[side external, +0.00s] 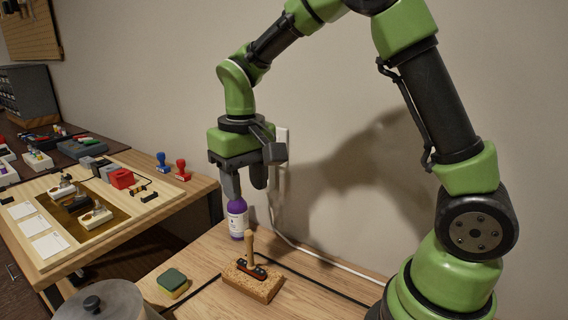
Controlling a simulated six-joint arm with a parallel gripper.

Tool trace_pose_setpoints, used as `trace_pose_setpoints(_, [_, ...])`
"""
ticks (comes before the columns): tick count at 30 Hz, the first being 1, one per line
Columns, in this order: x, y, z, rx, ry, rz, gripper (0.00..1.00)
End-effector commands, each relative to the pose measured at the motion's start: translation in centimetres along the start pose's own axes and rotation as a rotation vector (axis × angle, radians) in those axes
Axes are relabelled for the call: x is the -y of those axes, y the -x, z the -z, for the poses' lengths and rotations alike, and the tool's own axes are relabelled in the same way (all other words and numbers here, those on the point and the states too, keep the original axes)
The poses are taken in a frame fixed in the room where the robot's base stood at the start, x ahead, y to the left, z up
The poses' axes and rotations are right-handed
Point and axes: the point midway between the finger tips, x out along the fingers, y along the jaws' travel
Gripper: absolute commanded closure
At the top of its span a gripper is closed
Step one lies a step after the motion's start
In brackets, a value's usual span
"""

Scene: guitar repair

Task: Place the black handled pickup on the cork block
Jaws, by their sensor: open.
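The cork block (240,283) lies on the near wooden table. A black pickup (259,273) with reddish edges rests on top of it. Its light wooden handle (250,246) stands upright. My gripper (246,192) is open and empty, with its fingers pointing down. It is above the handle in the picture and clear of it. The exact gap in depth is hard to judge from this single view.
A purple bottle (237,220) stands behind the block, below my gripper in the picture. A green and yellow sponge (173,283) and a lidded metal pot (100,303) are to the left. A wooden tray (112,232) with white handled parts lies on the left table.

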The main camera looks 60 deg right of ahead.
Motion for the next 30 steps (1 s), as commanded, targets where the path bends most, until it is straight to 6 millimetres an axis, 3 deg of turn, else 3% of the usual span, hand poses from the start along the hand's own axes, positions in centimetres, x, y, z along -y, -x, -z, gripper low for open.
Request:
trace_pose_setpoints(5, [-0.3,3.0,-1.7,-0.071,-0.014,0.046,0.57])
trace_pose_setpoints(9, [-0.8,6.8,-5.0,-0.187,-0.034,0.121,0.57])
trace_pose_setpoints(15, [-1.8,10.1,-10.9,-0.362,-0.062,0.235,0.57])
trace_pose_setpoints(21, [-2.6,10.7,-15.1,-0.492,-0.081,0.32,0.57])
trace_pose_setpoints(30, [-2.8,10.4,-16.6,-0.544,-0.088,0.355,0.57])
